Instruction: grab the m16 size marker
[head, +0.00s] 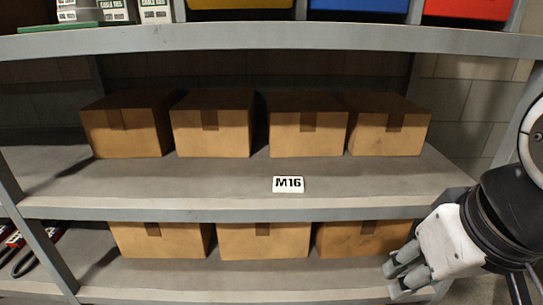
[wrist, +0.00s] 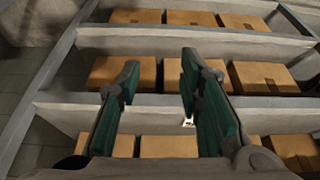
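The M16 size marker (head: 288,184) is a small white plate with black "M16" lettering. It lies on the middle shelf (head: 200,190) near the front edge, in front of the boxes. My gripper (head: 394,278) is at the lower right in the head view, below and to the right of the marker and apart from it. In the wrist view my gripper (wrist: 160,65) has its two fingers spread with nothing held between them. A small white patch (wrist: 188,123) shows beside the right finger there; I cannot tell for sure that it is the marker.
Several cardboard boxes (head: 210,125) stand in a row behind the marker. More boxes (head: 262,241) stand on the shelf below. The upper shelf (head: 270,40) holds coloured bins and small cartons. The middle shelf's front strip is otherwise clear. A metal upright (head: 525,85) stands at the right.

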